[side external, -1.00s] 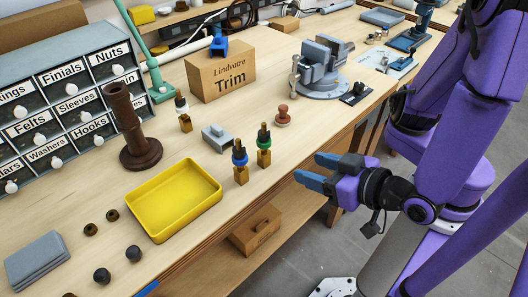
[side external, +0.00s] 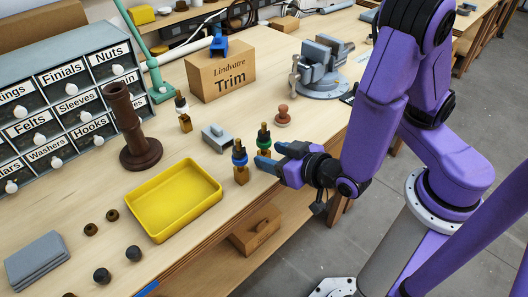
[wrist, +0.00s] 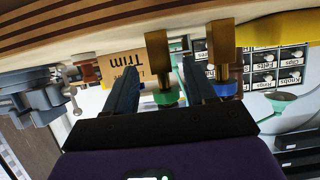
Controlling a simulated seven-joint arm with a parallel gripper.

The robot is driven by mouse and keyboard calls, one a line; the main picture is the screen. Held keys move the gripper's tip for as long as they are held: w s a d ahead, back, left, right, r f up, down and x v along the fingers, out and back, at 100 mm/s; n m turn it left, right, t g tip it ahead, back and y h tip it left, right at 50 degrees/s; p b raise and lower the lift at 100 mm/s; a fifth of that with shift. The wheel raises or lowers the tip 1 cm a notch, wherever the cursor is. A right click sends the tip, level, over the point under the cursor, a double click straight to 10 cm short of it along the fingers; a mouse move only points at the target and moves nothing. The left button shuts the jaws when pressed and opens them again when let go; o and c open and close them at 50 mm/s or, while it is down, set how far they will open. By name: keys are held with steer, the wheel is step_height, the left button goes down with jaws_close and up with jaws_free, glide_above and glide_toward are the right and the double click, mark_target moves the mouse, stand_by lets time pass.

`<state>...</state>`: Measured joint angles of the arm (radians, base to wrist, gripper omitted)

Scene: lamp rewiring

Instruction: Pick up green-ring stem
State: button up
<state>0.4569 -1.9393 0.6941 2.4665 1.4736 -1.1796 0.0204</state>
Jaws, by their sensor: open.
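In the wrist view the picture is upside down. There the brass base of the green-ring stem (wrist: 157,58) shows between the two fingers of my open gripper (wrist: 159,67), with a gap on either side. The blue-ring stem (side external: 240,160) stands just to its left in the side view. It also shows in the wrist view (wrist: 222,62), just outside the right finger.
A yellow tray (side external: 173,201) lies left of the stems. A grey block (side external: 217,138), a third stem (side external: 184,117) and a reddish knob (side external: 283,116) stand behind. The Trim box (side external: 221,76) and a vise (side external: 318,70) are farther back.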

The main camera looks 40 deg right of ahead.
mark_target(260, 151)
steer(key=shift+x, duration=2.55)
steer(key=shift+a, duration=0.1)
jaws_close()
